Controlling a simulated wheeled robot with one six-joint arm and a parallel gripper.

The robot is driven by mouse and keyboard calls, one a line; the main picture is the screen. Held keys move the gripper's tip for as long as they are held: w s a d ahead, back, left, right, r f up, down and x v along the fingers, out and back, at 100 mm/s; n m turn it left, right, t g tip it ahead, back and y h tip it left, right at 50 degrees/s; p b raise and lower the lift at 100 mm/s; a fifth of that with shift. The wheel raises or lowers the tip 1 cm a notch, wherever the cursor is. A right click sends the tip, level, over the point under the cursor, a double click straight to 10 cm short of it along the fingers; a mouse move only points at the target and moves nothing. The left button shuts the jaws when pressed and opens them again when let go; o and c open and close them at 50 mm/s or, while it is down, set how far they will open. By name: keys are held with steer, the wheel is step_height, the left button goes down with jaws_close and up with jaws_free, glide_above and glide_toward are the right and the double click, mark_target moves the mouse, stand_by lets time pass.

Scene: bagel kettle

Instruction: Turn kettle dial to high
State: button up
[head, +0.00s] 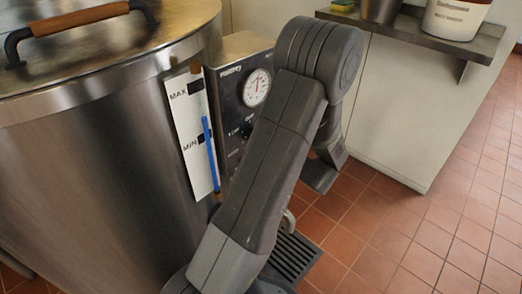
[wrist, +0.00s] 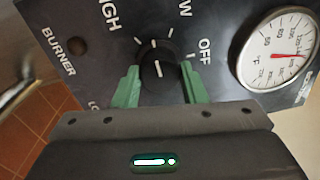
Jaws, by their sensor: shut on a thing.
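The kettle dial (wrist: 158,70) is a small black knob with a white line, on a dark control panel (wrist: 110,45) printed with HIGH, OFF and partly cut-off words. In the wrist view its white line runs nearly straight up and down, with white tick marks above it. My gripper (wrist: 160,80) has one green finger on each side of the dial and is shut on it. The big steel kettle (head: 90,170) fills the left of the head view. My arm covers part of its panel (head: 228,92) there, and my gripper cannot be made out.
A round temperature gauge (wrist: 278,50) sits right of the dial. A white MAX/MIN strip (head: 186,125) with a blue line (head: 209,155) is left of the panel. A counter (head: 425,32) holds a white bucket (head: 455,18) behind. Tiled floor (head: 400,235) lies open at right.

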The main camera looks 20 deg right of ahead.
steer(key=shift+n+b, duration=1.15)
steer(key=shift+n, duration=1.85)
steer(key=o, duration=1)
steer(key=p+v, duration=0.3)
steer(key=v, duration=1)
steer(key=shift+s+d, duration=0.3)
steer(key=shift+d, duration=0.05)
